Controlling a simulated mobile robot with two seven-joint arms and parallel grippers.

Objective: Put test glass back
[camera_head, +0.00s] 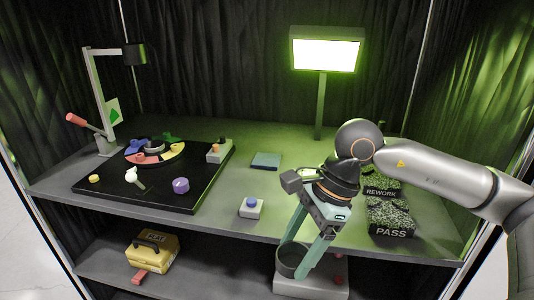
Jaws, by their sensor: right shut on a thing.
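My right gripper (292,258) reaches down over the front edge of the upper shelf, its arm coming in from the right. Its two teal fingers are shut on a dark grey round cup, which I take as the test glass (289,260). One finger hides part of the cup's right side. The cup is just over or on a pale box (311,289) below the upper shelf; I cannot tell if it touches. My left gripper is not in view.
The upper shelf holds a black board (196,188) with a coloured ring (154,152), a blue-button box (251,207), a teal pad (266,161), a lit lamp panel (326,50), and REWORK (381,191) and PASS (390,217) trays. A yellow case (153,250) lies below left.

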